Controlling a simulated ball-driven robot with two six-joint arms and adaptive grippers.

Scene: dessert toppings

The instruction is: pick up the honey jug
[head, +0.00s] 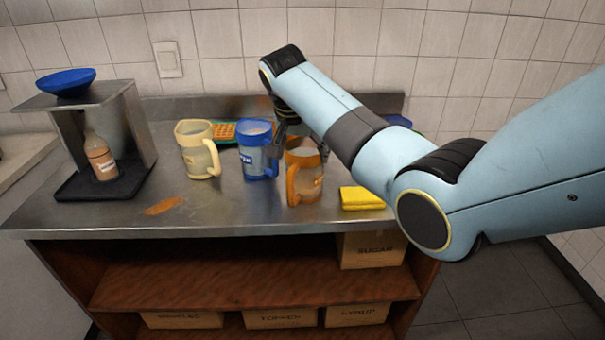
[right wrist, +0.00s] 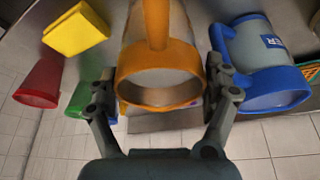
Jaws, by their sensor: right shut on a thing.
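An orange-handled jug (head: 305,181) stands upright near the front right of the counter, apparently the honey jug; I cannot read its label. My right gripper (head: 286,135) comes down on it from behind, partly hidden by my arm. In the right wrist view its fingers (right wrist: 160,78) lie on either side of the orange-rimmed jug (right wrist: 160,88), shut on its body. Whether its base touches the counter is not clear. A blue jug (head: 258,158) is close on the left, also seen in the right wrist view (right wrist: 262,62). A cream jug (head: 196,153) stands further left. My left gripper is not in view.
A yellow sponge (head: 361,199) lies right of the jug. A red cup (right wrist: 38,84) shows in the right wrist view. A metal stand (head: 128,122) with a blue bowl (head: 66,83) and a bottle (head: 100,156) is at left. The counter's front left is mostly clear.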

